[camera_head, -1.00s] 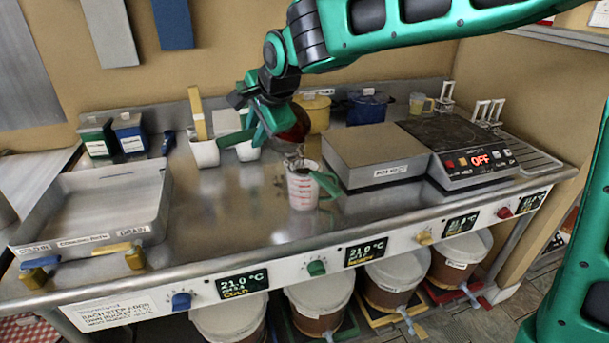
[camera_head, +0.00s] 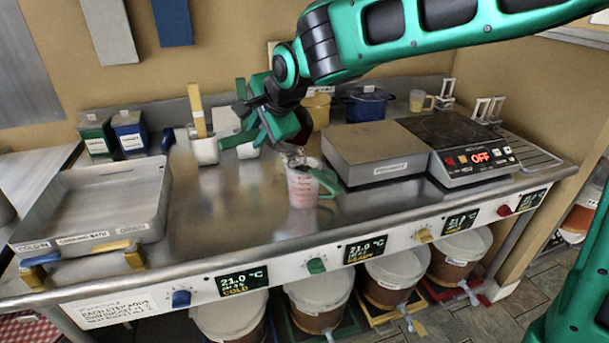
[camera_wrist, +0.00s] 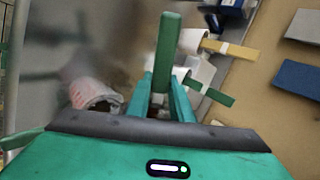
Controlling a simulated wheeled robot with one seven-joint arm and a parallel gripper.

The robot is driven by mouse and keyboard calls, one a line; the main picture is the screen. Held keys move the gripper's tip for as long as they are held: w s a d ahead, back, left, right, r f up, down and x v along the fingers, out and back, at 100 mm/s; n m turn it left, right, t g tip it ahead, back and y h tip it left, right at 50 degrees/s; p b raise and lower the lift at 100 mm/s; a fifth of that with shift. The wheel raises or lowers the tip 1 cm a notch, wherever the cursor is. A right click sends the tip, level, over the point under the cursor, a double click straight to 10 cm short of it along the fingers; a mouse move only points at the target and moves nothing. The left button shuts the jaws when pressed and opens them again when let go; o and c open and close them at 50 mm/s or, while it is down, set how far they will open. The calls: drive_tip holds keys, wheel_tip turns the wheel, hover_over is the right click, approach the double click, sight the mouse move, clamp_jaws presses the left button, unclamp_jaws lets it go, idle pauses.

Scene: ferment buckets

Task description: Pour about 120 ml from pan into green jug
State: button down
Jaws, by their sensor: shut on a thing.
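The green jug (camera_head: 302,188) is a clear measuring jug with red marks and a green handle. It stands upright on the steel counter, with dark content near its top. My gripper (camera_head: 268,128) is above and left of the jug, shut on the pan's green handle, which also shows in the wrist view (camera_wrist: 166,55). The pan (camera_head: 303,128) is mostly hidden behind my gripper. Its dark side and a pale lip show just over the jug's mouth. I cannot tell its exact tilt or whether liquid is running. The jug also shows in the wrist view (camera_wrist: 95,95).
A grey hot plate (camera_head: 375,150) and a cooker reading OFF (camera_head: 450,140) stand right of the jug. White utensil pots (camera_head: 205,150) stand behind left. A steel tray (camera_head: 105,205) is at the left. Lidded buckets (camera_head: 320,300) sit below. The counter front is clear.

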drive_tip(key=shift+w+a+f+t+p, duration=0.1)
drive_tip(key=shift+t+p, duration=0.25)
drive_tip(key=shift+t, duration=0.05)
